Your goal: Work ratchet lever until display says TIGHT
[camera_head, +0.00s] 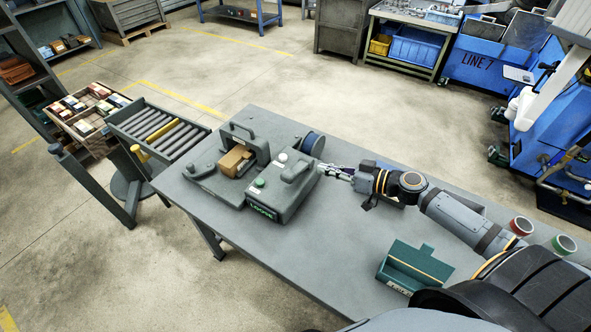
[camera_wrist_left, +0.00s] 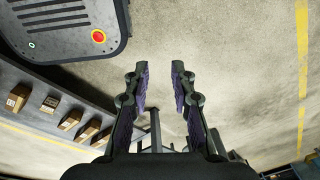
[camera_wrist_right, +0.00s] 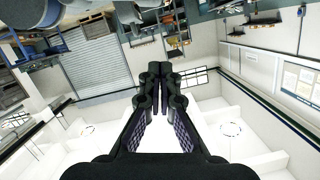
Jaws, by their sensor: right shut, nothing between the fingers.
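The grey ring grinder (camera_head: 288,200) stands on the grey table, with a green-lit display (camera_head: 263,213) on its front that appears to read LOOSE. A thick grey handle (camera_head: 297,167) on its top looks like the ratchet lever, though I cannot be sure. A brown block (camera_head: 234,160) sits in the frame at its left. My right gripper (camera_head: 326,169) is at the grinder's right side, close to the handle; contact cannot be told. It is shut and empty, fingertips together in the right wrist view (camera_wrist_right: 161,52). My left gripper (camera_wrist_left: 159,72) is open and empty, away from the grinder.
A teal tray (camera_head: 415,268) lies at the table's front, with red (camera_head: 520,226) and green (camera_head: 563,245) rings at the right. A roller stand (camera_head: 160,130) is left of the table (camera_head: 300,258). The table's front middle is clear.

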